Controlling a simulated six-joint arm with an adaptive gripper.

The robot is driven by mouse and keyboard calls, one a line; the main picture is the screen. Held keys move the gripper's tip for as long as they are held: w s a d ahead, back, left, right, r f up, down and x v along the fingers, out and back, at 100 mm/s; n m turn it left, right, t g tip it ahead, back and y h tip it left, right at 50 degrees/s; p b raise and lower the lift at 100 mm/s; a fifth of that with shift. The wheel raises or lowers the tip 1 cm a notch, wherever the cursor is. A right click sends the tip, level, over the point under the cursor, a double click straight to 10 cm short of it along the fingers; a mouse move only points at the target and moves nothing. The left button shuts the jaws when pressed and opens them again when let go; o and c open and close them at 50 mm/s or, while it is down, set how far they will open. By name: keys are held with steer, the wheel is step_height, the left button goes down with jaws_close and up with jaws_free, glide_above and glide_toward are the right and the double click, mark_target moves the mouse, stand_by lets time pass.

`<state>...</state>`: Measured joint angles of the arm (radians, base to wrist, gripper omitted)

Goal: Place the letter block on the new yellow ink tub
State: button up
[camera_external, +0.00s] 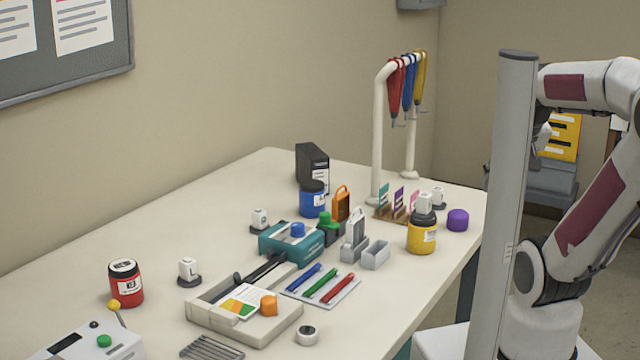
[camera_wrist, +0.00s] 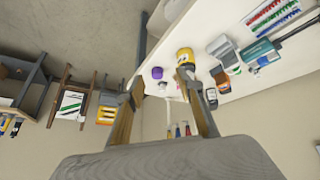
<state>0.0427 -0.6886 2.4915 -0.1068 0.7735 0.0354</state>
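The yellow ink tub (camera_external: 421,238) stands upright near the table's right edge. A white letter block (camera_external: 424,202) with a grey base appears on top of its lid; I cannot tell if it is seated there or just behind. Other white letter blocks on dark bases stand at the left (camera_external: 188,268), the middle (camera_external: 259,217) and behind the yellow tub (camera_external: 438,195). In the wrist view, the yellow tub (camera_wrist: 185,57) is seen beyond my fingers. My gripper (camera_wrist: 166,105) is open and empty, away from the table; in the external view the grey post partly hides it.
A blue tub (camera_external: 312,200), a red tub (camera_external: 126,286) and a purple cap (camera_external: 457,220) stand on the table. A white hook stand (camera_external: 379,150), card rack (camera_external: 392,214) and grey holders (camera_external: 375,256) are near the yellow tub.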

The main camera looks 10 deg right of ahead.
steer(key=shift+g+y, duration=0.4)
steer(key=shift+y, duration=0.2)
steer(key=s+a, duration=0.3)
steer(key=shift+s+a+f, duration=0.1)
steer(key=shift+s+f, duration=0.1)
steer(key=shift+f, duration=0.2)
